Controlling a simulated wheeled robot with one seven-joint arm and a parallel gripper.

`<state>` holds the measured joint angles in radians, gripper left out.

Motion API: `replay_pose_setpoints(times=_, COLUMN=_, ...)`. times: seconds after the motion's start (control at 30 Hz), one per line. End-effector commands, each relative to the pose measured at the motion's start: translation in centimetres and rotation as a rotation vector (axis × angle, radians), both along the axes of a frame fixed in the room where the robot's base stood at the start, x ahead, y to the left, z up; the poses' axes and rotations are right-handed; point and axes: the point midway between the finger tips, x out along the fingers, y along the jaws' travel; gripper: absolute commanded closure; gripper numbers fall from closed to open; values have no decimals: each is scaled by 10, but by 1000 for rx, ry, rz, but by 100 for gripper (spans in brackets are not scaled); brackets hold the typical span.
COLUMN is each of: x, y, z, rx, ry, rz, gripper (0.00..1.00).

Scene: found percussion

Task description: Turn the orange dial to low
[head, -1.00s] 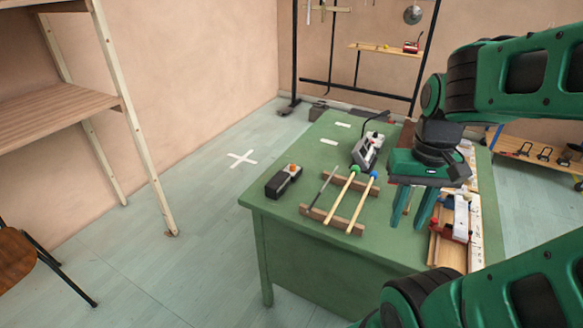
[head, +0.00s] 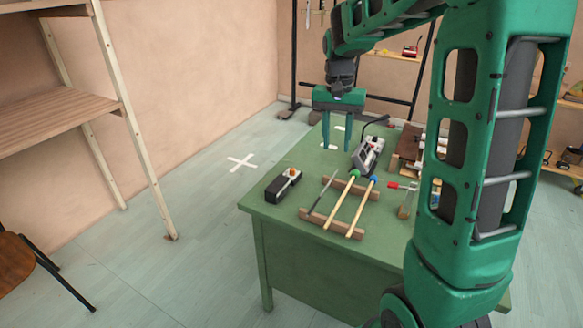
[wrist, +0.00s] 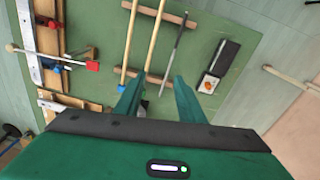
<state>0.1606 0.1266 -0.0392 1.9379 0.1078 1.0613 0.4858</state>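The orange dial (head: 292,171) sits on the light end plate of a small black box (head: 279,188) near the left edge of the green table. In the wrist view the orange dial (wrist: 208,85) and the black box (wrist: 224,59) lie to the right of the fingers. The dial's marks are too small to read. My gripper (head: 336,149) is above the back of the table, fingers pointing down, behind and right of the dial and apart from it. In the wrist view my gripper (wrist: 157,84) has its fingers spread with nothing between them.
A wooden rack (head: 332,229) holding mallets and a dark rod stands right of the box. A grey device (head: 366,155) with a cable is behind it. Clamps and wooden pieces (head: 407,150) lie farther right. The table (head: 271,224) is bare around the black box.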

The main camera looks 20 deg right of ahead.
Motion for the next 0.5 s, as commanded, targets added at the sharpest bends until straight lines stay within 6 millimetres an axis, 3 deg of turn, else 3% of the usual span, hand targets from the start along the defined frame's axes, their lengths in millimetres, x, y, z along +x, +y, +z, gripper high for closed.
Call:
replay_pose_setpoints(times=0.03, x=23, y=5, z=-8, rx=4, ry=2, rz=-9, gripper=64)
replay_pose_setpoints(times=0.2, x=90, y=26, z=-31, rx=21, ry=-5, rz=-56, gripper=64)
replay_pose_setpoints(times=0.33, x=130, y=41, z=-50, rx=38, ry=-10, rz=-92, gripper=64)
replay_pose_setpoints(times=0.5, x=158, y=54, z=-66, rx=54, ry=-13, rz=-120, gripper=64)
